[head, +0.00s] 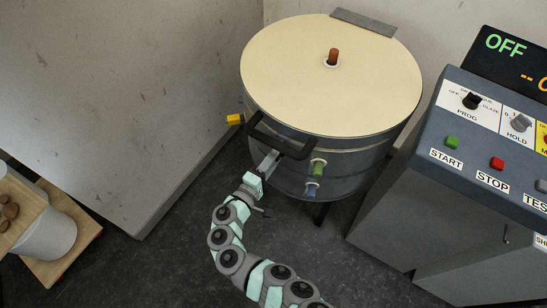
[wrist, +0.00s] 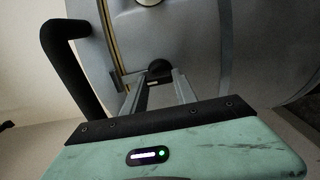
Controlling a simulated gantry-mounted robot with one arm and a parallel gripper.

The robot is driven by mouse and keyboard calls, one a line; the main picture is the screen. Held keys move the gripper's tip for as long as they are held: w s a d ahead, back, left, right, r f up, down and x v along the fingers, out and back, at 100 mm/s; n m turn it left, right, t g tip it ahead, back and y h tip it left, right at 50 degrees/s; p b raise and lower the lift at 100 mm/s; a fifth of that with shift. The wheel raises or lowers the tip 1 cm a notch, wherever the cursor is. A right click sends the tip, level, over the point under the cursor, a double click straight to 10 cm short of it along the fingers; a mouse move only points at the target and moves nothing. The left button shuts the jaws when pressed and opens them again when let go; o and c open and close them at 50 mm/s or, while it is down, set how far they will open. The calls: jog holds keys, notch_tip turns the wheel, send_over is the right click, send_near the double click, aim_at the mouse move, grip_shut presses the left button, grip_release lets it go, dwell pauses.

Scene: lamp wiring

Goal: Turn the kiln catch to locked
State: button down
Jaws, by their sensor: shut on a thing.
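The round kiln (head: 370,152) stands against the wall with its cream-topped lid (head: 300,75) down. A black bar handle (head: 298,152) sticks out at its front; it also shows at the left in the wrist view (wrist: 72,70). My gripper (head: 272,157) reaches up to the kiln front just below the handle. In the wrist view my gripper (wrist: 158,88) is shut on a small dark catch knob (wrist: 159,69) between its two grey fingers. In the head view the catch is hidden by the handle and gripper, and its lock position cannot be read.
A yellow part (head: 235,119) juts from the kiln's left side. Green (head: 318,167) and blue (head: 312,189) fittings stick out right of my gripper. A control console (head: 460,150), its display reading OFF, stands at right. A shelf with a pot (head: 45,235) is at lower left.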

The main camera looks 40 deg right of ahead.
jog(key=c, duration=1)
grip_release()
jog(key=shift+a, duration=0.15)
jog(key=p+v, duration=0.1)
jog(key=v, duration=0.9)
jog(key=shift+a, duration=0.25)
jog(key=shift+s, duration=0.15)
